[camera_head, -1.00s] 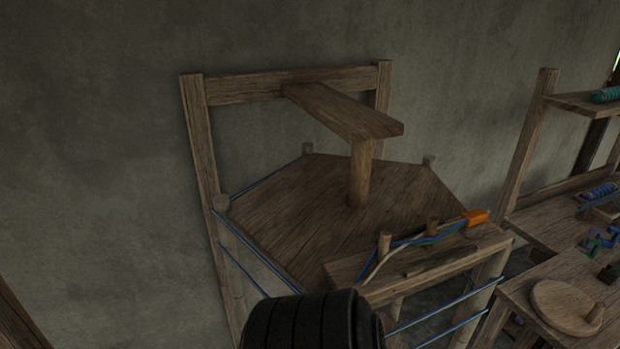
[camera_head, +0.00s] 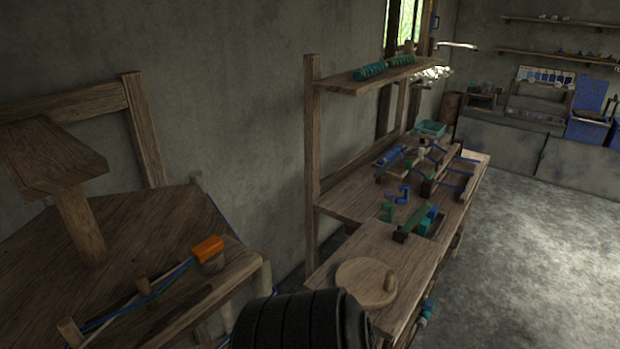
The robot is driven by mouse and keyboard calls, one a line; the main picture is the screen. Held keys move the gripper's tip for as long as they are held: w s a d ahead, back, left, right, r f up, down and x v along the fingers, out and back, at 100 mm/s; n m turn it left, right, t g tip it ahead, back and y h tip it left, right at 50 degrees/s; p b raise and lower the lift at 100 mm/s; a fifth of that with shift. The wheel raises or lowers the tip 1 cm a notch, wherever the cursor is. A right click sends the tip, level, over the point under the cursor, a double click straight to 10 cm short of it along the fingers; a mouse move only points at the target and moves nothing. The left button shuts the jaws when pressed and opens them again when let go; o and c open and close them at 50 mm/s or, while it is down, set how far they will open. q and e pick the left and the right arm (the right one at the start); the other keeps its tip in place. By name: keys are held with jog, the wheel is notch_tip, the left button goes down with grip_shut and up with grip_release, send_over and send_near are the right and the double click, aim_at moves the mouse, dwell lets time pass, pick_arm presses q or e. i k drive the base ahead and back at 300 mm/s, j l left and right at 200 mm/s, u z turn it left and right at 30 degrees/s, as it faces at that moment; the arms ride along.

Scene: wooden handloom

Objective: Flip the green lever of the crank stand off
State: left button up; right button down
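A wooden bench (camera_head: 343,252) stands along the wall right of centre. On its near end lies a round wooden disc with an upright peg, like a crank wheel (camera_head: 360,281). Just behind the disc, a green bar (camera_head: 416,224), which looks like the green lever, slants upward from a dark block. Small green and blue pieces (camera_head: 388,211) sit beside it. At this size I cannot tell the lever's exact setting. Neither of my grippers is in view. A black ribbed part, probably mine, covers the bottom centre.
A wooden frame with a slanted tabletop (camera_head: 150,230) and an orange-tipped piece (camera_head: 208,249) fills the left. A shelf (camera_head: 340,82) with teal spools hangs above the bench. Grey floor (camera_head: 560,260) is open on the right. Blue bins (camera_head: 590,130) stand far back.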

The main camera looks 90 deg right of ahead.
aim_at(428, 207)
jog(key=k+l+z, duration=0.1)
jog(key=k+l, duration=0.25)
jog(key=l, duration=0.3)
jog(key=k+l+z, duration=0.25)
jog(key=l, duration=0.4)
jog(key=k+l+z, duration=0.1)
jog(key=k+l, duration=0.25)
jog(key=l, duration=0.35)
jog(key=k+l+z, duration=0.15)
jog(key=l, duration=0.25)
